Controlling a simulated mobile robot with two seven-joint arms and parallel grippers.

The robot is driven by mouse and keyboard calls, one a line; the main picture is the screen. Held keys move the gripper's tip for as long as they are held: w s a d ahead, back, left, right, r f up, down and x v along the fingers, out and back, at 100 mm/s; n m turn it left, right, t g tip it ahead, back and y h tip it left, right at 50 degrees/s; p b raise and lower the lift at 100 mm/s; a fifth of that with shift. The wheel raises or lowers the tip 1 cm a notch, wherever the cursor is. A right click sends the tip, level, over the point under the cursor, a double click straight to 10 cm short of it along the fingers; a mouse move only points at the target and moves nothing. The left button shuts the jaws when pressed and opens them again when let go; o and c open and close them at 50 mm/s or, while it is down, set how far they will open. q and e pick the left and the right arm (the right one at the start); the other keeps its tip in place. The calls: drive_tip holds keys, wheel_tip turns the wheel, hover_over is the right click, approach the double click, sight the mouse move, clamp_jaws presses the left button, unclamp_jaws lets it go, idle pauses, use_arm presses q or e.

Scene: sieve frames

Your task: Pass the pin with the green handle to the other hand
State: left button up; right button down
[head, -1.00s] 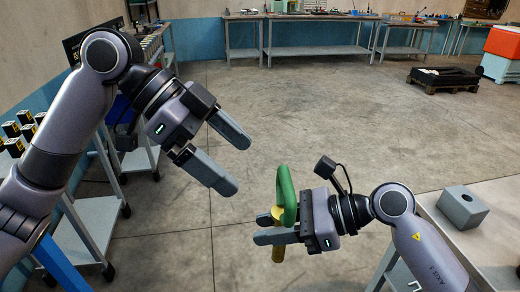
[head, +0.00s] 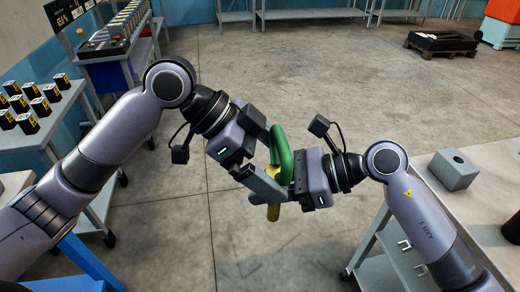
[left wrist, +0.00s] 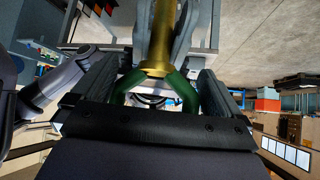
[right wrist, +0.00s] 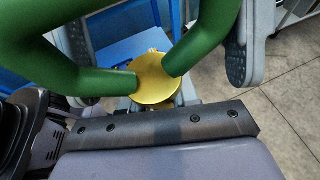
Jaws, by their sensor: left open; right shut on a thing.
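The pin has a green loop handle (head: 283,152) and a yellow shaft (head: 273,212). It is upright in the head view, handle up. My right gripper (head: 286,187) comes from the right and is shut on the pin; its fingers are partly hidden. My left gripper (head: 270,174) comes from the upper left and is open, at the handle. In the left wrist view the green handle (left wrist: 178,92) lies between the left fingers, with the gold shaft (left wrist: 157,38) beyond. In the right wrist view the handle (right wrist: 205,35) and gold collar (right wrist: 156,82) are close. Contact with the left fingers cannot be told.
A bench with a grey holed block (head: 453,169) stands at the right. A table with several black-and-yellow blocks (head: 28,113) is at the left, and a cart (head: 118,62) behind it. The concrete floor (head: 330,80) beyond the grippers is clear.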

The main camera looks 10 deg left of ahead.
drive_tip(key=shift+r, duration=0.15)
use_arm(q)
drive_tip(key=c, duration=1.5)
drive_tip(key=shift+d+r, duration=0.15)
use_arm(e)
drive_tip(key=c, duration=1.3)
unclamp_jaws()
use_arm(q)
clamp_jaws()
use_arm(e)
drive_tip(key=o, duration=0.5)
drive_tip(key=shift+a, duration=0.1)
drive_tip(key=shift+s, duration=0.1)
